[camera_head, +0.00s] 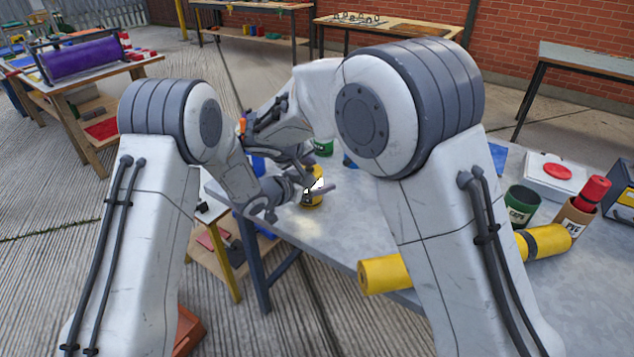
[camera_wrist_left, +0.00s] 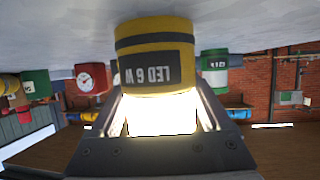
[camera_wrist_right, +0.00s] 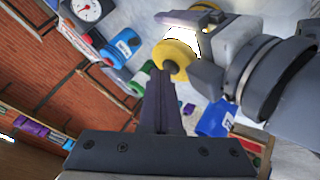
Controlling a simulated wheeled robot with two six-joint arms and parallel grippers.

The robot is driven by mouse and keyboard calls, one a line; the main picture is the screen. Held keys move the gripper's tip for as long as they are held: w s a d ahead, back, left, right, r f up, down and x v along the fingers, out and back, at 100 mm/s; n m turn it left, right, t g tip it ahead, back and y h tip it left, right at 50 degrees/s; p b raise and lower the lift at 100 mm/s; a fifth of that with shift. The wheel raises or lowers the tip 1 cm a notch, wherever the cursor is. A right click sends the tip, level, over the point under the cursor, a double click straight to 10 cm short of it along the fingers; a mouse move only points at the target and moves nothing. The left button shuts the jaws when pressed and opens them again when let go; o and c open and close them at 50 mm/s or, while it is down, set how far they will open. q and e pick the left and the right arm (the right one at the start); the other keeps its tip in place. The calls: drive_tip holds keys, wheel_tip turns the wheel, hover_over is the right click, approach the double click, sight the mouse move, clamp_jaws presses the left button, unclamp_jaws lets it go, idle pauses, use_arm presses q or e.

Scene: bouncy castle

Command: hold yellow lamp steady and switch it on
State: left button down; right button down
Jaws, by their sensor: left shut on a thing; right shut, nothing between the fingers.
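In the left wrist view the lamp (camera_wrist_left: 140,32) shows a dark label reading LED 6 W, upside down. My left gripper (camera_wrist_left: 160,112) is shut on the lamp, its fingers on either side of a bright white glowing part. The lamp looks lit, and a bright patch lies on the table beside it. My right gripper (camera_wrist_right: 163,75) is shut and empty, its tips close to the yellow end of the lamp (camera_wrist_right: 180,55). I cannot tell whether they touch.
A red dial gauge (camera_wrist_left: 92,78) and a green can (camera_wrist_left: 215,62) stand near the lamp. A yellow roll (camera_head: 385,274), a green cup (camera_head: 521,205) and a box with a red button (camera_head: 548,178) are on the table's right.

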drive_tip(key=shift+r, duration=0.5)
drive_tip(key=shift+r, duration=3)
